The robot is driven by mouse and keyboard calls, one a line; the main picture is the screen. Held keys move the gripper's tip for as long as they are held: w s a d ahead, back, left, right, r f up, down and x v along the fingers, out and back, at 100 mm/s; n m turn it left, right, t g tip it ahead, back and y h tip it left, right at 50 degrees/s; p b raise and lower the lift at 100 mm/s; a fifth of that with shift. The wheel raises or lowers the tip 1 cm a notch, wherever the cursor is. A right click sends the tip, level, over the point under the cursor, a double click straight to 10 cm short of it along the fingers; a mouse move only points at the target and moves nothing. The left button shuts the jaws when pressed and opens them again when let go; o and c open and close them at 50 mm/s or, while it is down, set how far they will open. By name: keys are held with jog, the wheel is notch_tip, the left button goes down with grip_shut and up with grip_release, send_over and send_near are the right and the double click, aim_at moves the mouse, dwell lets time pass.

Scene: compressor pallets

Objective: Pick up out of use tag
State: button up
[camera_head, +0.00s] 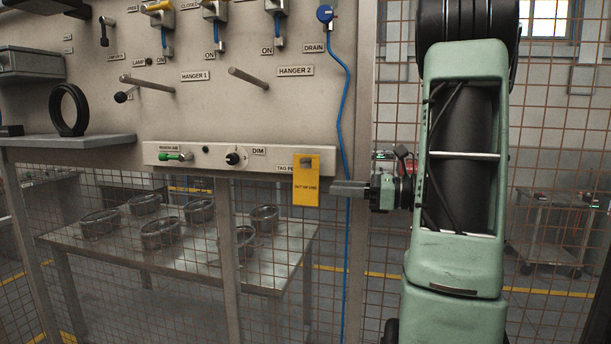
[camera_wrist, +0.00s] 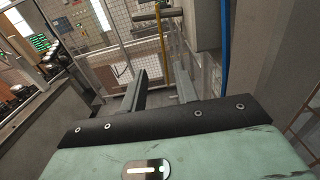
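The yellow out of use tag (camera_head: 306,180) hangs upright from a peg at the lower right of the panel, under the partly covered "TAG PE..." label. In the wrist view the tag (camera_wrist: 162,42) shows nearly edge-on as a thin yellow strip below a dark peg. My gripper (camera_head: 333,188) is level, just right of the tag's lower half, fingers pointing left at it. In the wrist view my gripper (camera_wrist: 160,82) is open and empty. The tag lines up with the gap, beyond the fingertips. Whether a fingertip touches the tag cannot be told.
A blue hose (camera_head: 346,120) runs down from the drain knob, close to the fingers. Two hanger rods (camera_head: 248,77) stick out of the panel above. A black ring (camera_head: 67,110) stands on the left shelf. Wire mesh and a table (camera_head: 190,255) with several metal rings lie behind.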

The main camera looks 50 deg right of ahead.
aim_at(313, 202)
jog(key=p+x, duration=0.1)
jog(key=x, duration=0.1)
jog(key=p+x, duration=0.1)
jog(key=x, duration=0.2)
jog(key=p+x, duration=0.1)
jog(key=x, duration=0.1)
jog(key=shift+w+d, duration=0.25)
jog(key=shift+f, duration=0.1)
grip_shut()
